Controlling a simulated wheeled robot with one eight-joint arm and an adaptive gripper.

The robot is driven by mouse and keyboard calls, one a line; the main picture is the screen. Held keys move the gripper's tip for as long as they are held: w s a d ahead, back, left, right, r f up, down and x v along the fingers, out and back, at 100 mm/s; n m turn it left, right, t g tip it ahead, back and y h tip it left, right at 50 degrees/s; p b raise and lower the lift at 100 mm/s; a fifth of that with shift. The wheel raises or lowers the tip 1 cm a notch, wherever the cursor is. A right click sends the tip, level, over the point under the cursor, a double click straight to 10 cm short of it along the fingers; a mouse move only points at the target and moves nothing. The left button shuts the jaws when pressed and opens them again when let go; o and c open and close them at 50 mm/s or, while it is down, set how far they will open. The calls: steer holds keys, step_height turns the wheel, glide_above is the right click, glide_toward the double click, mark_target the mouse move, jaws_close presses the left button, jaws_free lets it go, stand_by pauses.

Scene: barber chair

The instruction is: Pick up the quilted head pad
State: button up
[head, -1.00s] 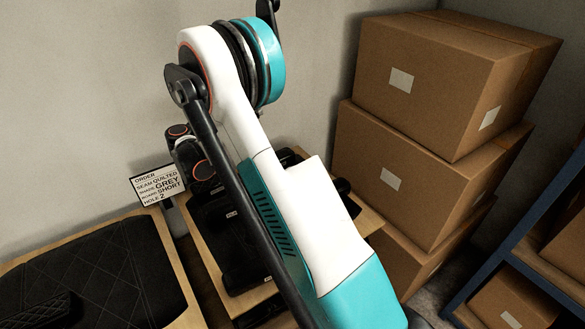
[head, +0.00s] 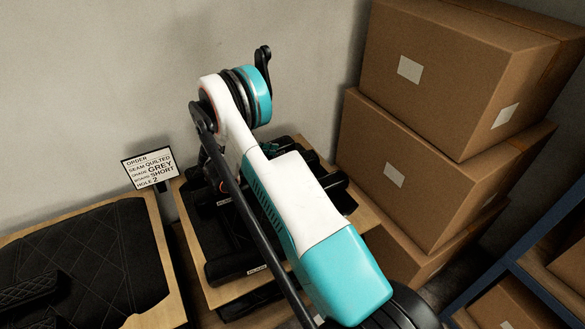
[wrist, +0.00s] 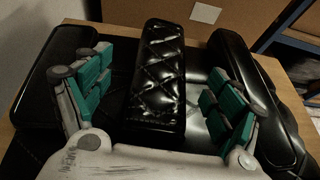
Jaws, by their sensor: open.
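In the wrist view a glossy black quilted head pad (wrist: 158,85) with diamond stitching lies lengthwise between the fingers. My gripper (wrist: 157,92) is open, with one teal-padded finger on each side of the pad and gaps between. Whether the fingertips are below its top is unclear. In the head view my arm covers most of the pads' wooden board (head: 370,222), and the gripper is largely hidden. An order sign (head: 149,170) reads seam quilted, shade grey, board short, hole 2.
Smooth black pads flank the quilted one at left (wrist: 50,85) and right (wrist: 268,110). A black quilted cushion (head: 115,255) lies on a board at left. Stacked cardboard boxes (head: 430,165) and blue shelving (head: 520,240) stand at right; a wall is behind.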

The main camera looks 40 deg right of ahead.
steer(key=shift+x, duration=0.85)
steer(key=b+x, duration=0.1)
steer(key=x, duration=0.1)
steer(key=b+x, duration=0.1)
steer(key=x, duration=0.1)
steer(key=shift+s+a+f, duration=0.15)
steer(key=shift+s+f, duration=0.05)
steer(key=shift+f, duration=0.2)
steer(key=shift+s+d+f, duration=0.1)
steer(key=shift+d, duration=0.35)
steer(key=shift+c, duration=0.2)
steer(key=c, duration=1.3)
